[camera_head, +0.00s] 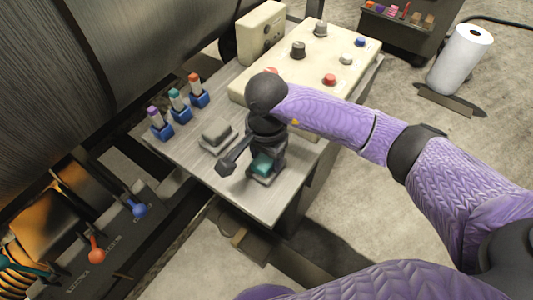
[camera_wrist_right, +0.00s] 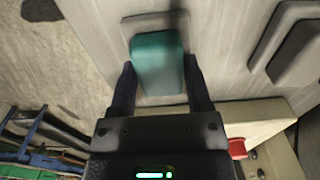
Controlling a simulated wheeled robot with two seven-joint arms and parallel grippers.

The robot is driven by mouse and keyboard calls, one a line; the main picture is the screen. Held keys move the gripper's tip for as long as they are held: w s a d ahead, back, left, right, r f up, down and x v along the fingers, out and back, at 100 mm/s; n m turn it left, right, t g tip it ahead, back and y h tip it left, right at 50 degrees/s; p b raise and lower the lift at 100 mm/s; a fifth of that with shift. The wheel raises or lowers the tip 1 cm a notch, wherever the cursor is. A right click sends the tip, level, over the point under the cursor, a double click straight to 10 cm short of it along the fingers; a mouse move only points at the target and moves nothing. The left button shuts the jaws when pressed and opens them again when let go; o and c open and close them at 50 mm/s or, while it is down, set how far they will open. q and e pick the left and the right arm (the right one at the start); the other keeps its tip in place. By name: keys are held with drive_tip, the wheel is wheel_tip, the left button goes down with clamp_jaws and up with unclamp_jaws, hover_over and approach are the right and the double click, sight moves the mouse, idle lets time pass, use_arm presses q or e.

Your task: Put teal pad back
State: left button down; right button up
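The teal pad (camera_wrist_right: 157,62) is a small rounded block between the two fingers of my right gripper (camera_wrist_right: 160,70) in the right wrist view. The fingertips lie against its left and right sides. A pale grey base plate (camera_wrist_right: 152,22) shows behind the pad; I cannot tell whether the pad touches it. In the head view the teal pad (camera_head: 263,164) shows under my right gripper (camera_head: 264,170), over the front of the grey table (camera_head: 190,153), partly hidden by the gripper. My left gripper is in neither view.
A grey pad on a plate (camera_head: 216,134) lies left of the gripper. Several coloured-top pieces in blue holders (camera_head: 180,112) stand at the table's left. A cream control box (camera_head: 318,62) with knobs fills the back. A white roll (camera_head: 461,58) stands on the floor at right.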

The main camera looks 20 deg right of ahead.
drive_tip(key=o, duration=0.3)
drive_tip(key=shift+r, duration=0.2)
wheel_tip(320, 180, up, 12)
drive_tip(key=p, duration=0.2)
drive_tip(key=shift+f+p, duration=0.1)
drive_tip(key=shift+p, duration=0.2)
